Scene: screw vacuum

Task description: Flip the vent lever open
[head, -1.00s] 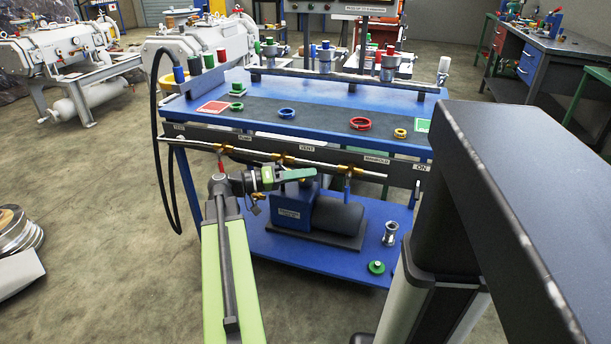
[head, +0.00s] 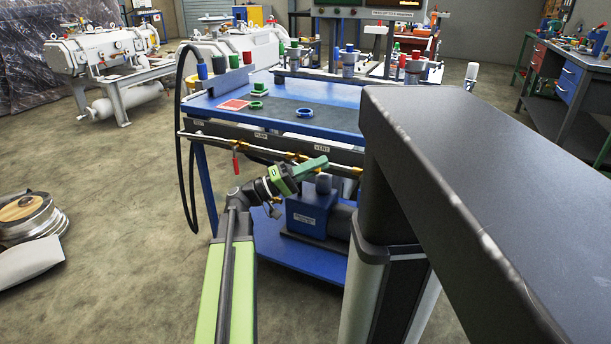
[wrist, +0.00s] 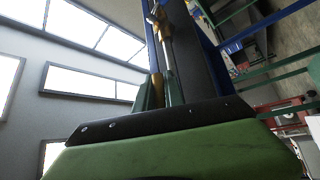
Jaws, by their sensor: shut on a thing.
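The vent valve is a brass fitting (head: 296,156) on the thin metal pipe along the cart's front, left of the VENT label (head: 322,149). My gripper (head: 312,166) is at this valve, tilted upward to the right. In the wrist view, my gripper's two green fingers (wrist: 162,92) are shut on a slim pale lever (wrist: 167,58). The lever leads up to brass fittings (wrist: 156,17). In the head view the fingers hide the lever, so its exact angle cannot be told.
A red lever (head: 236,164) hangs down from the pipe to the left. The blue cart top (head: 340,122) holds rings and fittings. A blue pump unit (head: 308,213) sits below my gripper. My dark column and upper arm cover the right side.

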